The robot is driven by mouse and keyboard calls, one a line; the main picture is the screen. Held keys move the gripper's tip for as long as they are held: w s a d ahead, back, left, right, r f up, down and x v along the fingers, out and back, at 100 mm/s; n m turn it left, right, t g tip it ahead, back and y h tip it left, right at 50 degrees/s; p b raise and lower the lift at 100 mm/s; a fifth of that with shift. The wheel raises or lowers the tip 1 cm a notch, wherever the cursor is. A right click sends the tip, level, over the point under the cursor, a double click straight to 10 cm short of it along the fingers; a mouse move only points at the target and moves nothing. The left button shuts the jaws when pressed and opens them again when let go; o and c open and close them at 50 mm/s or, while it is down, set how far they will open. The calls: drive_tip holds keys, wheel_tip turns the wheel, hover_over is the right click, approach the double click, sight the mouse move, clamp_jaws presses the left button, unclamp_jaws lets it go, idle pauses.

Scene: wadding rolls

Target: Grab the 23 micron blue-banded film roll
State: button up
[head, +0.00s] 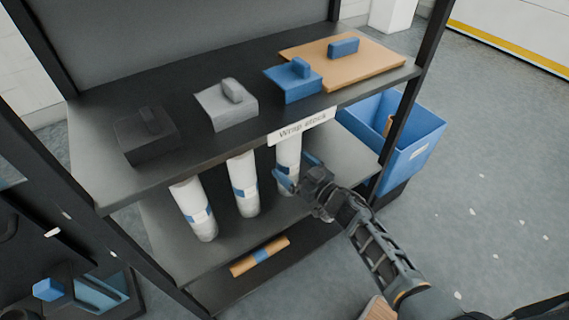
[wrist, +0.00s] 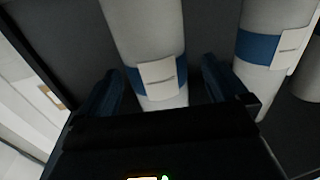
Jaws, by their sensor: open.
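Several white film rolls with blue bands stand upright on the shelf under the "Wrap stock" sign: a left roll (head: 194,208), a middle roll (head: 243,183) and a right roll (head: 288,155). My gripper (head: 287,182) is open at the right roll, partly hiding its lower part. In the wrist view, this roll (wrist: 148,35) lies between the spread fingers (wrist: 160,88), with a pale label over its blue band. A neighbouring roll (wrist: 262,47) stands to the right, outside the fingers. The label text is too small to read, so I cannot tell which roll is 23 micron.
The upper shelf (head: 185,150) overhangs the rolls and carries black, grey and blue blocks and a tan board (head: 375,60). A blue bin (head: 415,145) stands right of the rack. A brown roll with a blue band (head: 245,264) lies on the lowest shelf.

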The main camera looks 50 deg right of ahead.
drive_tip(key=w, duration=0.2)
drive_tip(key=w+d, duration=0.1)
drive_tip(key=w, duration=0.1)
drive_tip(key=shift+w, duration=0.3)
drive_tip(key=shift+c, duration=0.3)
drive_tip(key=shift+r, duration=0.1)
drive_tip(key=c, duration=1.5)
